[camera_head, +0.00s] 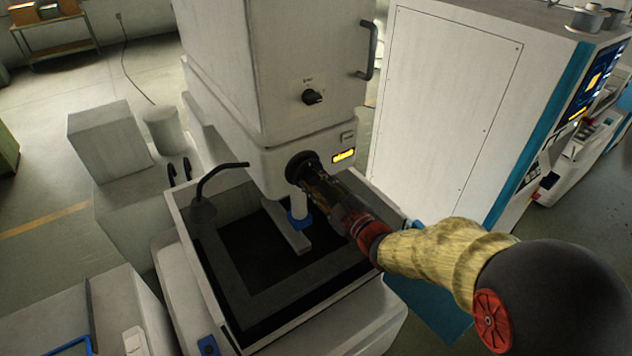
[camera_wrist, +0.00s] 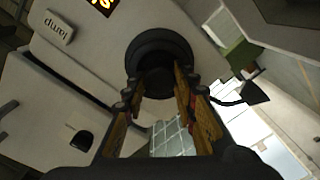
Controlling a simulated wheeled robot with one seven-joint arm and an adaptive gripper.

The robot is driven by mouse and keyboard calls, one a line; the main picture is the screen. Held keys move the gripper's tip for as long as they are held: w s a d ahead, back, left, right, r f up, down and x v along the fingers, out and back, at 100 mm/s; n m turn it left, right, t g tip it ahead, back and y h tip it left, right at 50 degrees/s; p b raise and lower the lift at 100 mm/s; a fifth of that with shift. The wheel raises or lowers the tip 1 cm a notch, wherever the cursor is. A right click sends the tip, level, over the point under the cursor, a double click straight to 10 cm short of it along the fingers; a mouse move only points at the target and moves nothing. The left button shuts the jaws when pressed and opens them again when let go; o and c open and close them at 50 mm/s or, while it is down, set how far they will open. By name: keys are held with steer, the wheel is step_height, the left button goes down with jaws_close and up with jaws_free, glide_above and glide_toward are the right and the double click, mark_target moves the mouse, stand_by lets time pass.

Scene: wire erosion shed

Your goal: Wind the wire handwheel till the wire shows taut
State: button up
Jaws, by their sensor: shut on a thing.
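The wire handwheel (camera_head: 297,163) is a dark round wheel on the lower front of the white machine head. In the wrist view the handwheel (camera_wrist: 162,45) faces me, upper middle. My gripper (camera_head: 309,178) reaches it from the lower right, and its fingers are shut on the wheel's dark hub; the fingertips (camera_wrist: 159,86) also show in the wrist view. A small amber lit display (camera_head: 343,156) sits right of the wheel, too small to read. In the wrist view the display (camera_wrist: 103,4) is cut off by the top edge.
A dark knob (camera_head: 312,97) and a door handle (camera_head: 369,50) are above the wheel. Below is an open tank (camera_head: 181,228) with a white post on a blue collar (camera_head: 299,218). A bent black hose (camera_head: 215,174) stands at left. A tall white cabinet (camera_head: 445,100) stands at right.

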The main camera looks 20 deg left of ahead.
steer(key=shift+f+b, duration=0.1)
steer(key=shift+b, duration=0.25)
steer(key=m+b, duration=0.2)
steer(key=shift+f+m+b, duration=0.1)
steer(key=shift+m+b, duration=0.25)
steer(key=shift+m, duration=0.05)
steer(key=shift+m+b, duration=1.35)
steer(key=shift+m, duration=0.95)
steer(key=o, duration=1.2)
steer(key=shift+r, duration=0.2)
steer(key=shift+c, duration=0.2)
